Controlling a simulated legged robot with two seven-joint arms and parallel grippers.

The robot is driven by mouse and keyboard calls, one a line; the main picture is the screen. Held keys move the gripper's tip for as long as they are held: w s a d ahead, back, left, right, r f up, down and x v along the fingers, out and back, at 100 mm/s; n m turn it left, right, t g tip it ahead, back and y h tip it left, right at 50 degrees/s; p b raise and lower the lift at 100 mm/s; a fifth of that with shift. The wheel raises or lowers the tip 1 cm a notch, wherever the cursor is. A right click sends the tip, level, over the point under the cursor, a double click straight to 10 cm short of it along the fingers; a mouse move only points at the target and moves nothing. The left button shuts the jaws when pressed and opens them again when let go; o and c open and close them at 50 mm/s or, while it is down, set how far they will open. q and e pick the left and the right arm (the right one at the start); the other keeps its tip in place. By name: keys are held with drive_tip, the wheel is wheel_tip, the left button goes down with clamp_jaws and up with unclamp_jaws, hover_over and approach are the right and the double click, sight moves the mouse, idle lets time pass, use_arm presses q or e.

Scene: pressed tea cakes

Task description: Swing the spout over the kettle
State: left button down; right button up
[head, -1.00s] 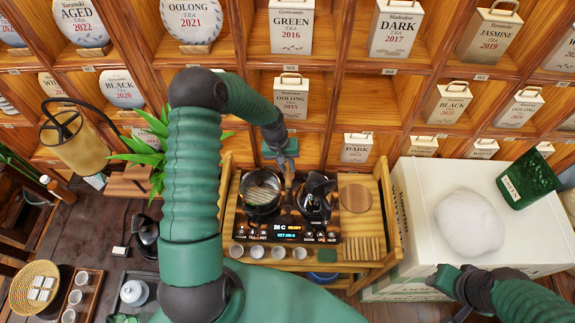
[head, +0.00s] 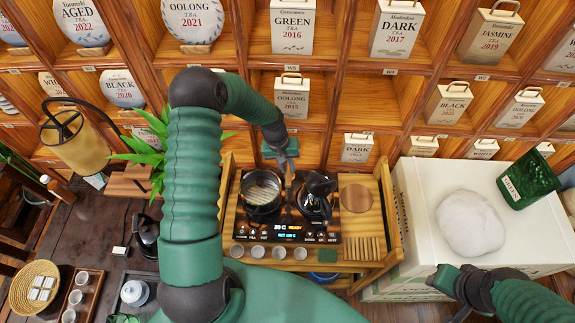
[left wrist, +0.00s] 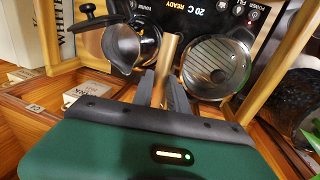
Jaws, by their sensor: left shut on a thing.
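A wood-brown spout (left wrist: 171,52) stands between the kettle and a round vessel in the left wrist view. My left gripper (left wrist: 162,88) is shut on the spout. In the head view, my left gripper (head: 287,166) reaches down at the back edge of the stove. The dark kettle (head: 314,203) is on the stove's right side, close beside the gripper.
A round glass-topped vessel (head: 261,190) sits on the stove's left side. Several small cups (head: 279,252) line the front. A round wooden piece (head: 355,198) lies right of the kettle. A white box (head: 405,205) carries a pale mound and a green container (head: 528,180). Tea shelves rise behind.

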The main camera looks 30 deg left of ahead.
use_arm(q)
drive_tip(key=shift+w, duration=0.1)
idle(0.5)
drive_tip(key=w+d+n+t+y+b, duration=0.1)
drive_tip(key=w+d+n+b, duration=0.2)
drive_tip(key=n, duration=0.6)
drive_tip(key=shift+w+d+b, duration=0.3)
drive_tip(key=shift+w+d, duration=0.45)
drive_tip(key=shift+w, duration=0.6)
drive_tip(key=shift+r, duration=0.1)
drive_tip(key=c, duration=1.3)
unclamp_jaws()
